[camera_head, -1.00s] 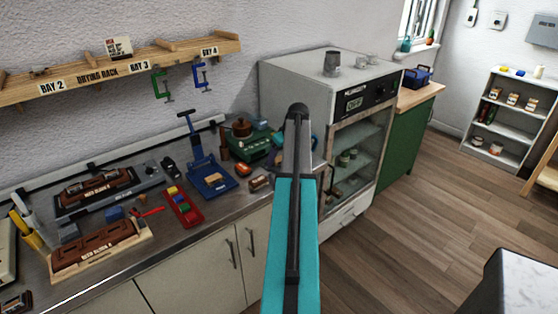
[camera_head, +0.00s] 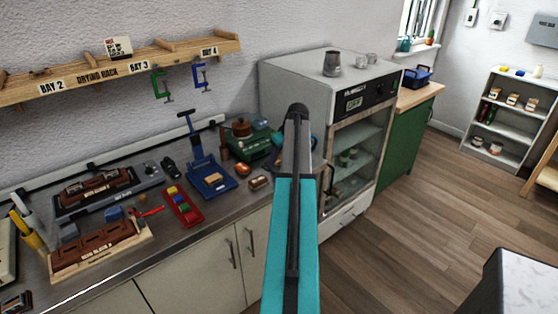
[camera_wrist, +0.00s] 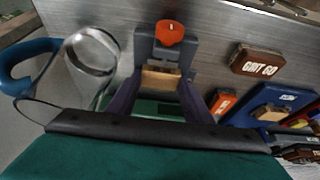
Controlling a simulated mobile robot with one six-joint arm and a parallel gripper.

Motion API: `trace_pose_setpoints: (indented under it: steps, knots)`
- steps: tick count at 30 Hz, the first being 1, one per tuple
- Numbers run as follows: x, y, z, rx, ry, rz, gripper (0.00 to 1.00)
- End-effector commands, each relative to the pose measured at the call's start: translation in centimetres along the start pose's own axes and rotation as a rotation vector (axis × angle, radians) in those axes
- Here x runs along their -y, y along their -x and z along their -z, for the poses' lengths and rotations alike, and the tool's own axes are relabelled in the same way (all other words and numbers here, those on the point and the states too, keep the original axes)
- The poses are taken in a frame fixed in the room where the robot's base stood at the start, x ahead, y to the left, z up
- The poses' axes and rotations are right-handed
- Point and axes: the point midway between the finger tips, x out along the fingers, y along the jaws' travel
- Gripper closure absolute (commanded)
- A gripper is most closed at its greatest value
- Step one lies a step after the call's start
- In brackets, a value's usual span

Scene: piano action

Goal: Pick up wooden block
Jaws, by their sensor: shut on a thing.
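In the wrist view, my gripper (camera_wrist: 160,88) points up the picture with its two dark fingers around a small tan wooden block (camera_wrist: 161,77). It is shut on the block. The block is in front of a grey stand (camera_wrist: 180,48) with an orange-red knob (camera_wrist: 169,33); I cannot tell whether the block touches the stand. In the head view my own arm hides the gripper and the block.
A brown "GRIT 60" block (camera_wrist: 257,63), an orange block (camera_wrist: 222,104) and a blue tool (camera_wrist: 270,105) are to the right. The oven (camera_head: 340,100) stands beside the counter.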

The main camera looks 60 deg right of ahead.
Motion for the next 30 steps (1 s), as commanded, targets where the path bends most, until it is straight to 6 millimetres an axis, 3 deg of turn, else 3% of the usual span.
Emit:
trace_pose_setpoints:
  steps: [11, 30]
  knots:
    - [0.0, 1.2, 0.6, -0.001, 0.001, -0.001, 0.75]
    - [-0.1, 8.3, 3.5, -0.001, 0.000, -0.001, 0.75]
